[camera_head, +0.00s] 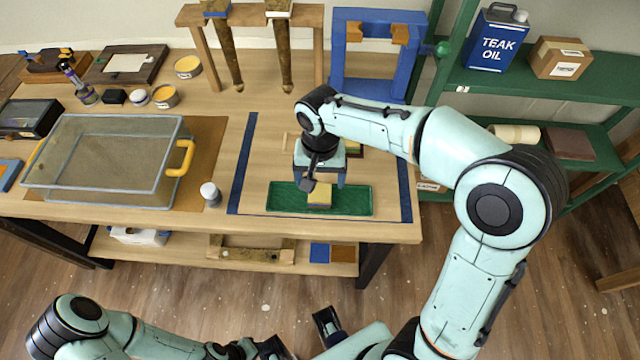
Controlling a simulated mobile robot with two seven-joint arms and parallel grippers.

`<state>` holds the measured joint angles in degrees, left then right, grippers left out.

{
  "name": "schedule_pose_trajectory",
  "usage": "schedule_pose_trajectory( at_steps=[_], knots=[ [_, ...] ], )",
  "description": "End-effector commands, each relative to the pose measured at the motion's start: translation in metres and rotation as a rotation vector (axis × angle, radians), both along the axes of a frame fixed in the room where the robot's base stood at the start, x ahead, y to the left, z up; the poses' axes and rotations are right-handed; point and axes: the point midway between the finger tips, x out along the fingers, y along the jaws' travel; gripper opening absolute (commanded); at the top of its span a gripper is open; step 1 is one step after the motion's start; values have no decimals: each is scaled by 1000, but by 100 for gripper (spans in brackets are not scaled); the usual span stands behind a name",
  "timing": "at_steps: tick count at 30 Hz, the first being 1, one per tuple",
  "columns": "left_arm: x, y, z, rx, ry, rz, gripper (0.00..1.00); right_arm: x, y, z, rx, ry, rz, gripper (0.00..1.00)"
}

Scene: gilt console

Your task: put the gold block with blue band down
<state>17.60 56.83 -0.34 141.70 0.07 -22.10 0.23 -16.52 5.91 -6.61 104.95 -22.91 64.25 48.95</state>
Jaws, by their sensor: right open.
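A small gold block (319,197) is in the green tray (355,200) near the front edge of the workbench. Its blue band cannot be made out, as my gripper covers part of it. My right gripper (322,186) points down from above, with its open fingers around or just over the block. Contact between fingers and block cannot be told. My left gripper (272,348) is low at the bottom edge, away from the bench and partly cut off. Its finger opening is unclear.
A clear bin (95,192) with yellow handles and a small white-capped jar (210,194) stand left of the tray. A blue frame (338,75) and a wooden stand (196,50) are behind. Green shelves (540,80) stand at right. Blue tape (243,160) borders the work area.

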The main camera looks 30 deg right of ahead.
Motion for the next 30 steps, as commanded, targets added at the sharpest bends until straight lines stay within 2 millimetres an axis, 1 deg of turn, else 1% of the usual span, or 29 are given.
schedule_pose_trajectory(
  at_steps=[1, 3, 6, 10, 15, 30],
  knots=[
    [1, 0, 3, 0, -1, 0, 49, 1, 1, 14, 2, -5, 0, 84],
    [2, 0, 5, 0, -2, 0, 49, 1, 1, 28, 2, -5, 1, 84],
    [3, 0, 8, 0, -3, 0, 49, 1, 0, 44, 1, -4, 1, 84],
    [4, 0, 10, 0, -4, 0, 49, 0, 0, 56, 0, -1, 1, 84],
    [4, 0, 10, 0, -4, 0, 49, 0, 0, 60, 0, 0, 1, 84],
    [4, 0, 10, 0, -4, 0, 49, 0, 0, 60, 0, 0, 1, 84]
  ],
)
